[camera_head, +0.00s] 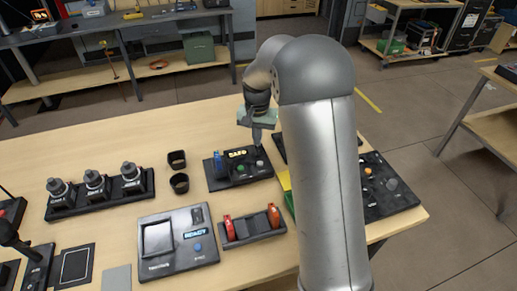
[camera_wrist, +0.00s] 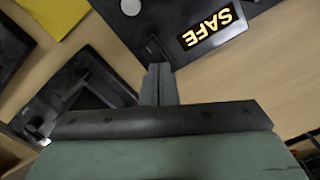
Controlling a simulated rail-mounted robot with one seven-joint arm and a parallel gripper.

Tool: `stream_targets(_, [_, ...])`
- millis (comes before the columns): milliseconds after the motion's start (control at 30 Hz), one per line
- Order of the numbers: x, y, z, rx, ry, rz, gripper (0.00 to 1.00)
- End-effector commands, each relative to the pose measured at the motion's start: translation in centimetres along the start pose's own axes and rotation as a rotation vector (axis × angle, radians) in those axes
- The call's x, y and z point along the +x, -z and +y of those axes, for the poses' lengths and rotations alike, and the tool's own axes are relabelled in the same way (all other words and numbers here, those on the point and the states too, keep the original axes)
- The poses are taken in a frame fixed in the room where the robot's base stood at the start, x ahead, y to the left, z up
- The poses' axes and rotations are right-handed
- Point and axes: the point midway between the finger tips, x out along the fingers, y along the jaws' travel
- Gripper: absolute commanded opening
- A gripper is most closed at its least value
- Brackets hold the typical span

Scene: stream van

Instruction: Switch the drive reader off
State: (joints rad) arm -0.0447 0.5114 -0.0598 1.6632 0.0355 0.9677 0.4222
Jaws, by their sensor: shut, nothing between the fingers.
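A black box (camera_head: 225,183) with a lit SAFE display (camera_head: 238,154) stands mid-table in the head view; it looks like the drive reader. A blue stick (camera_head: 218,158) stands at its left side, with a green button (camera_head: 240,168) and a pale knob (camera_head: 260,164) on its face. My gripper (camera_head: 257,140) is over its back right corner, shut and empty. In the wrist view the shut fingertips (camera_wrist: 159,72) are at the box's edge beside the SAFE display (camera_wrist: 215,28), close to a small dark lever-like part (camera_wrist: 153,47). I cannot tell whether they touch.
Two black cups (camera_head: 179,183) and a black rack (camera_head: 100,197) are at left. My arm hides part of another black panel (camera_head: 392,205) at right.

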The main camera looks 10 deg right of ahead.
Motion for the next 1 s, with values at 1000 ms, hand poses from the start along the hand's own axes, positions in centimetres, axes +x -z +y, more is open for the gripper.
stream_targets(1000, [0.5,0.0,0.0,0.000,-0.001,-0.002,0.00])
